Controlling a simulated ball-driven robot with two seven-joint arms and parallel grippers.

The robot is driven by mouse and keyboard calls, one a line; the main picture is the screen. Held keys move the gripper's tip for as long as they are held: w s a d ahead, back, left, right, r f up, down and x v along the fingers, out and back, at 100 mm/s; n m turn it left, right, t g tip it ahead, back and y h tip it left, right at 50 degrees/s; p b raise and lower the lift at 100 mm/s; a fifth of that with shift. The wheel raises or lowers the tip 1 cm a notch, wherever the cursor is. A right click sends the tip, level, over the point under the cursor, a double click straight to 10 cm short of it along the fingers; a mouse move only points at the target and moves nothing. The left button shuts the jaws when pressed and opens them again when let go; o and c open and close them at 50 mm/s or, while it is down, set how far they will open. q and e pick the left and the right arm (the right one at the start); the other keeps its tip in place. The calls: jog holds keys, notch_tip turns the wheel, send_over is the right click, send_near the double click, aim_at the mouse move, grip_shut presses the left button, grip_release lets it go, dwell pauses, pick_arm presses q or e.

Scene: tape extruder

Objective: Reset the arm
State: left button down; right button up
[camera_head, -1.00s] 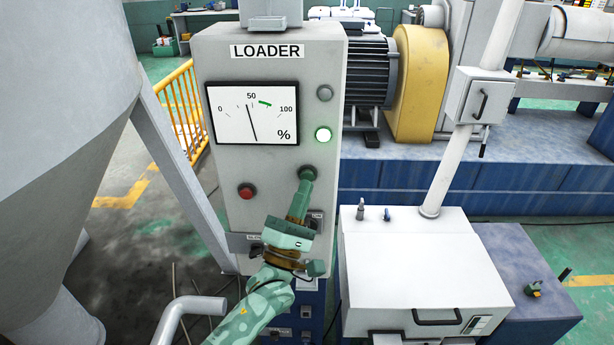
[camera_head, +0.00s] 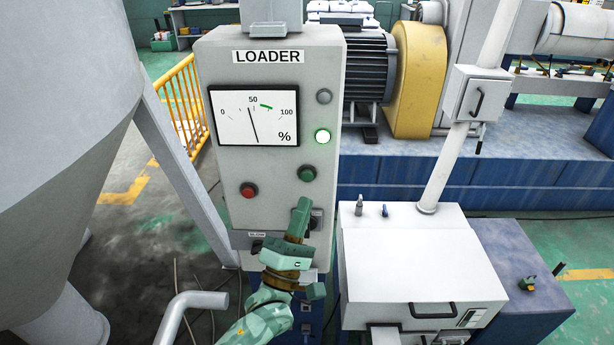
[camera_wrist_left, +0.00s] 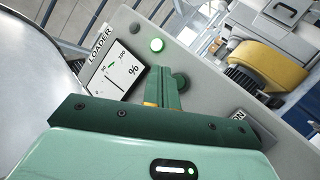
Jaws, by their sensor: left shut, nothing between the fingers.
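My left gripper (camera_head: 302,206) is shut and empty, in front of the lower right part of the grey LOADER panel (camera_head: 225,170). Its tip is below the green button (camera_head: 307,174) and apart from it in the head view. The gripper partly hides a dark switch (camera_head: 316,220) on the panel. My right gripper is not in view.
The panel carries a gauge (camera_head: 254,115) reading near 50, a lit white-green lamp (camera_head: 323,137) and a red button (camera_head: 249,190). A large grey hopper (camera_head: 60,130) stands left. A white cabinet (camera_head: 420,265) stands right, near the arm. A bent grey pipe (camera_head: 195,300) rises below.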

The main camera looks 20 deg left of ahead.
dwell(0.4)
pick_arm(q)
notch_tip(320, 180, down, 15)
jog(key=w+d+m+g+h, duration=0.25)
jog(key=m+g, duration=0.35)
jog(key=m, duration=0.5)
jog(key=s+a+f+m+g+y, duration=0.1)
jog(key=s+a+f+m+g, duration=0.2)
jog(key=f, duration=0.8)
jog(key=s+a+f+m+g+y, duration=0.15)
jog(key=s+f+m+g, duration=0.3)
jog(key=f, duration=0.55)
jog(key=s+a+f+m+g+y, duration=0.1)
jog(key=s+a+f+m+g, duration=0.15)
jog(key=s+f, duration=0.55)
jog(key=s+a+f+m+g+y, duration=0.15)
jog(key=s+f+g, duration=0.25)
jog(key=s+f, duration=0.45)
jog(key=s+a+f+g, duration=0.2)
jog(key=s+g, duration=0.1)
jog(key=s, duration=1.1)
jog(key=s+a+f+g, duration=0.1)
jog(key=s+a+g, duration=0.1)
jog(key=s, duration=1.3)
jog(key=shift+s+f+g+y, duration=0.3)
jog(key=shift+f+g+y, duration=0.05)
jog(key=shift+f+g, duration=0.05)
